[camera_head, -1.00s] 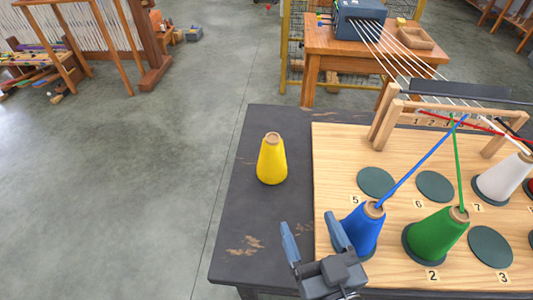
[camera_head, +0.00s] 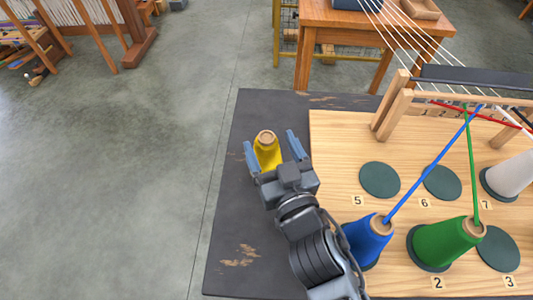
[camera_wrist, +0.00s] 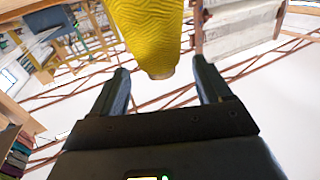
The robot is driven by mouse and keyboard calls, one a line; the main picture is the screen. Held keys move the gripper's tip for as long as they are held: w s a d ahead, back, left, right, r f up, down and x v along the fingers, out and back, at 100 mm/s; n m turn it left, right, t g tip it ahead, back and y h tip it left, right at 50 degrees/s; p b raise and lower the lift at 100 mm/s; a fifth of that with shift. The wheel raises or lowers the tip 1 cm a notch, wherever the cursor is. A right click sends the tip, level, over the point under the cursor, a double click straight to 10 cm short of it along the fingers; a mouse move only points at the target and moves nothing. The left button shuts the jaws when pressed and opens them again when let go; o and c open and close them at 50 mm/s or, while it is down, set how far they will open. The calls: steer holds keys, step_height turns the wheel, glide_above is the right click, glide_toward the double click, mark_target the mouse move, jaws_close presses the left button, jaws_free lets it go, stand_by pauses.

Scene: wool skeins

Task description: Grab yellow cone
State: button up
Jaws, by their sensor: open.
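The yellow cone (camera_head: 266,153) stands upright on the dark bare part of the table, left of the wooden board. Its brown top shows, and its lower part is hidden behind my gripper in the head view. My gripper (camera_head: 270,152) is open, with one blue-grey finger on each side of the cone in that picture. In the wrist view the yellow cone (camera_wrist: 150,30) appears at the top centre, between and beyond the fingertips of my gripper (camera_wrist: 163,72). I cannot tell whether either finger touches it.
The wooden board (camera_head: 335,150) holds a blue cone (camera_head: 368,240), a green cone (camera_head: 446,243) and a white cone (camera_head: 512,178). Blue and green threads rise to a wooden frame (camera_head: 394,110). The dark table (camera_head: 235,235) is clear left of my arm.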

mark_target(263, 133)
steer(key=shift+p+x, duration=0.5)
steer(key=shift+x, duration=1.9)
steer(key=shift+c, duration=0.3)
steer(key=shift+s, duration=0.1)
steer(key=c, duration=1.4)
steer(key=shift+r, duration=0.1)
steer(key=shift+r, duration=0.1)
